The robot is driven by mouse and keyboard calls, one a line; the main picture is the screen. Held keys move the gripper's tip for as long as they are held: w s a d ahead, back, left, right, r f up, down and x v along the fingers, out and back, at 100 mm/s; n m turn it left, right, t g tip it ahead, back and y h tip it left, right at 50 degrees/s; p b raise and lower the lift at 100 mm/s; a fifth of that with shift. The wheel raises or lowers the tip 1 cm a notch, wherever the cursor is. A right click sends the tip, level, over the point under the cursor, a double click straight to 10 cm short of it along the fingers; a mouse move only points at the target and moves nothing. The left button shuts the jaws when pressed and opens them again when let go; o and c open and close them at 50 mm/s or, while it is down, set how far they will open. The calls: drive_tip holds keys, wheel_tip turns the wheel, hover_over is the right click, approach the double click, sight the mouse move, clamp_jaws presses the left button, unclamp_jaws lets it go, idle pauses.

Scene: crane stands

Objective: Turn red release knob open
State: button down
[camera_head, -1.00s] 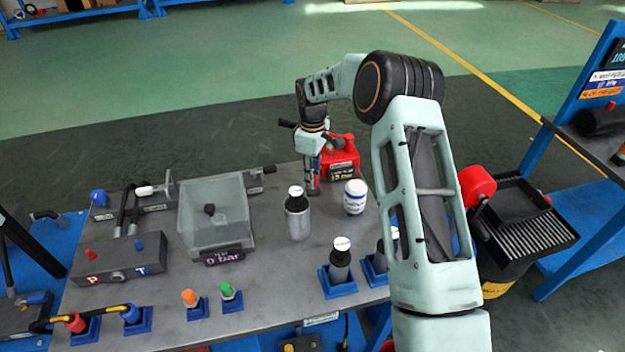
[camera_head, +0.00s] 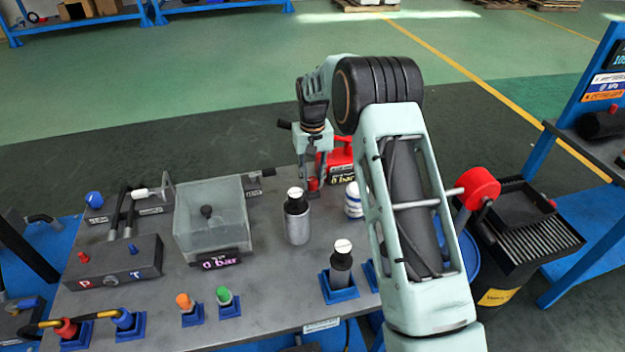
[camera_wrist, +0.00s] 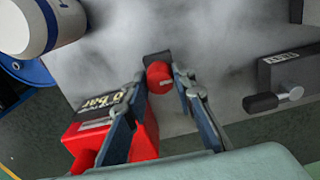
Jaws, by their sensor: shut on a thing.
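The red release knob (camera_wrist: 160,76) sits on a small dark block, beside a red unit (camera_wrist: 145,138) with a black display that appears to read 0 bar. My gripper (camera_wrist: 162,80) points down, its two fingers shut on either side of the knob. A pale mark shows on the knob. In the head view my gripper (camera_head: 314,181) is at the back of the grey bench, with a bit of the red knob (camera_head: 313,184) showing between the fingers. The red unit (camera_head: 340,158) stands just behind and right of it, partly hidden.
A white jar (camera_head: 353,200) and a grey bottle (camera_head: 298,222) stand in front of my gripper. A clear box (camera_head: 212,215) with a 0 bar display is to the left. In the wrist view a dark fitting (camera_wrist: 262,102) lies right of the knob. My arm hides the bench's right side.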

sight(313, 179)
drive_tip(key=m, duration=1.2)
idle(0.5)
drive_tip(key=c, duration=1.6)
unclamp_jaws()
wheel_tip(313, 179, up, 12)
drive_tip(key=shift+r, duration=0.1)
